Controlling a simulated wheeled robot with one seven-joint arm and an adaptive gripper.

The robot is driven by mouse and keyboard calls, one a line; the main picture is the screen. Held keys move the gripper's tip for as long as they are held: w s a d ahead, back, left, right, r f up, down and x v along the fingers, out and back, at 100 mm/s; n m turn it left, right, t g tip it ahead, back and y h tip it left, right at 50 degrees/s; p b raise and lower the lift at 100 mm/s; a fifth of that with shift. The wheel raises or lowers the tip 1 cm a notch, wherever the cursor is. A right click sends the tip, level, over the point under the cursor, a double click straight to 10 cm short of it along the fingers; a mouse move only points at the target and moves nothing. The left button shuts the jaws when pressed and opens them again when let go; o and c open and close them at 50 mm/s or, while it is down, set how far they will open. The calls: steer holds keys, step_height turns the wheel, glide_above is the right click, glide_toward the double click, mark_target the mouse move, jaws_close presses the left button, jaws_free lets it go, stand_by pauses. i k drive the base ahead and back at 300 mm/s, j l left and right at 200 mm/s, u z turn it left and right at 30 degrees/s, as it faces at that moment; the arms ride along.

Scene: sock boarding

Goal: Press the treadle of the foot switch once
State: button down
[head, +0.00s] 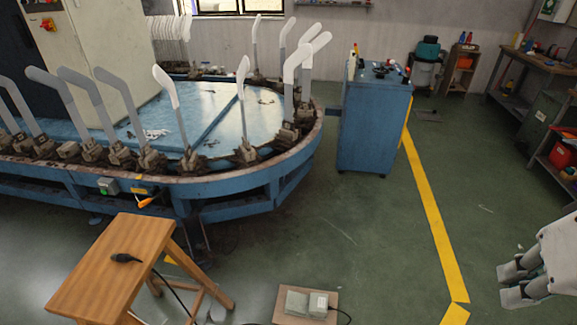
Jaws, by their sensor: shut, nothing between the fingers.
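What looks like the foot switch (297,303) sits on a small wooden board (283,318) on the floor at the bottom centre of the head view. It shows as two pale grey-green blocks side by side, the right one (318,304) with a small light label. I cannot tell which part is the treadle or whether it is pressed. A black cable leaves on the right. My gripper (510,284) is at the lower right edge, pointing left, shut and empty. It is well to the right of the switch and apart from it.
A wooden stool (128,250) with a black corded plug-like item (125,258) stands left of the switch. Behind are the blue oval machine (230,185) with upright sock forms and a blue cabinet (372,130). Green floor with a yellow line (433,225) is clear between switch and gripper.

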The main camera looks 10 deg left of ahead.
mark_target(295, 301)
steer(key=i+l+u, duration=0.3)
steer(key=u, duration=0.15)
steer(key=i+l+u, duration=0.2)
steer(key=l+u, duration=0.2)
steer(key=i+l+u, duration=0.15)
steer(key=l+u, duration=0.3)
